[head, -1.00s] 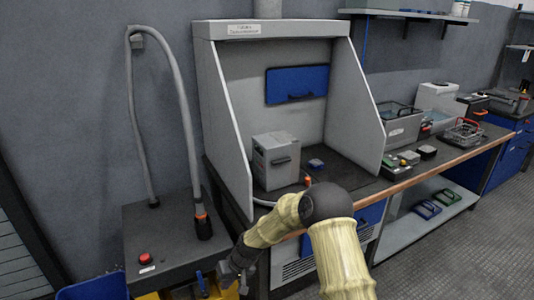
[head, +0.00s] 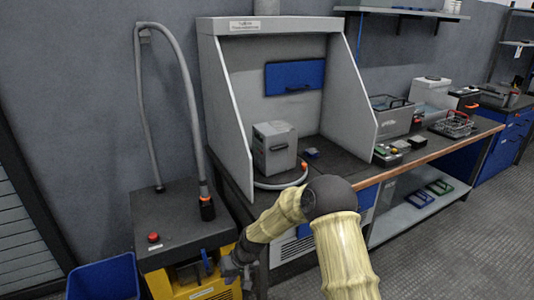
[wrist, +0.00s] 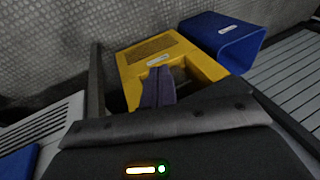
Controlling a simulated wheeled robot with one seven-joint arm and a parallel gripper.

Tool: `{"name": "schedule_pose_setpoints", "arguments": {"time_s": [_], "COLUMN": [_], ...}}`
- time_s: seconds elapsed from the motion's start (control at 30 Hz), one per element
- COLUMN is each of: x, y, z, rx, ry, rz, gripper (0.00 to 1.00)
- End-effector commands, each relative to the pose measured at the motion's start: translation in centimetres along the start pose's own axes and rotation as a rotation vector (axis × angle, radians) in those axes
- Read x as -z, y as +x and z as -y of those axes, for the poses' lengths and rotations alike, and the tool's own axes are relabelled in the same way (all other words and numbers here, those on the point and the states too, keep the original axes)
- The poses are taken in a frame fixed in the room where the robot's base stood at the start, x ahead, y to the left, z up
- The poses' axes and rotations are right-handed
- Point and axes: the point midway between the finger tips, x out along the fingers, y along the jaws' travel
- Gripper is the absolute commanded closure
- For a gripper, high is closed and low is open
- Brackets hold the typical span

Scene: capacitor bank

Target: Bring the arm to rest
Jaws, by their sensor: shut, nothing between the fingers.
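My arm (head: 338,240) reaches in from the bottom of the head view, bends at a dark elbow joint and slopes down to the left. My gripper (head: 230,271) is at its end, low in front of the yellow unit (head: 205,292). In the wrist view my gripper's fingers (wrist: 158,75) are together with nothing between them. Behind them in that view is the yellow unit (wrist: 150,48). I cannot tell from these frames how far the fingers are from it.
A blue bin (head: 105,278) stands left of the yellow unit. A dark cabinet top with a red button (head: 153,238) and a grey hose (head: 185,90) is above it. The fume hood (head: 222,110) and the wooden-edged bench (head: 430,155) are to the right. The floor (head: 450,260) at right is clear.

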Motion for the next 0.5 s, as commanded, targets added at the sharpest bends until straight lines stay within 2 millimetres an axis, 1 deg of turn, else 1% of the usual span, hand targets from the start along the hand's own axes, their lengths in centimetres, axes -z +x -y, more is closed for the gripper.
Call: {"name": "schedule_pose_setpoints", "arguments": {"time_s": [0.27, 0.37, 0.47, 0.5], "x": [-1.3, -2.1, -3.1, -3.6], "y": [-3.3, -5.0, -7.0, -8.1], "z": [-1.4, -2.1, -2.9, -3.4], "rx": [-0.059, -0.088, -0.123, -0.14], "ry": [0.007, 0.013, 0.025, 0.032], "rz": [0.001, 0.001, -0.001, -0.002], "gripper": [1.0, 1.0, 1.0, 1.0]}}
